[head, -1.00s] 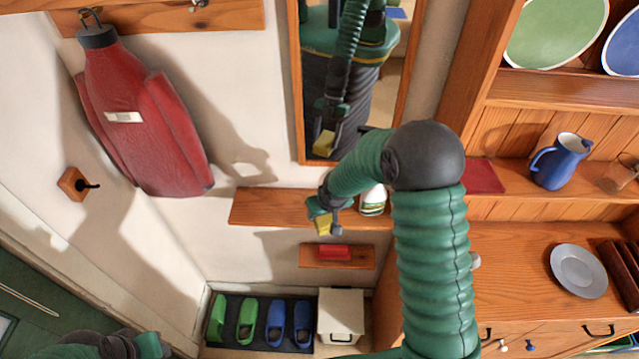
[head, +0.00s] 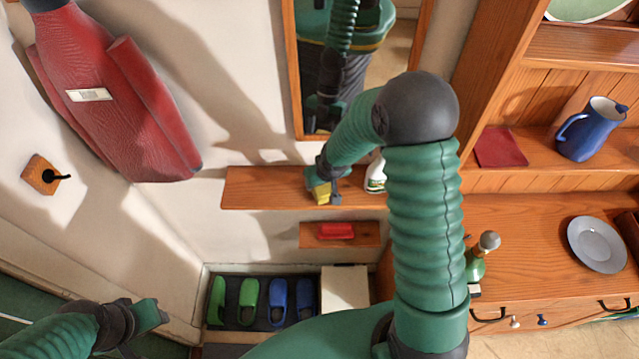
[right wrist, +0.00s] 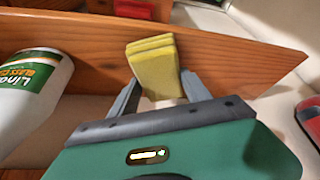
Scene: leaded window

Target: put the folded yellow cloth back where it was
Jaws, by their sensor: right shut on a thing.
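The folded yellow cloth (head: 322,192) is in my right gripper (head: 322,186). In the right wrist view the cloth (right wrist: 152,66) stands up between the two fingers (right wrist: 160,90), its folded layers showing at the top. It is in front of the wooden wall shelf (head: 255,187), which also shows in the right wrist view (right wrist: 230,55). I cannot tell whether cloth and shelf touch. A white bottle with a green label (right wrist: 30,85) stands to the left of the cloth in that view. My left gripper (head: 150,316) is at the lower left, away from the shelf; its jaws are unclear.
A smaller shelf below holds a red object (head: 335,231). Slippers stand on a dark mat (head: 262,322) beside a pale box (head: 345,290). A mirror (head: 375,75) hangs above the shelf. The dresser on the right holds a blue jug (head: 592,130) and a grey plate (head: 597,245).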

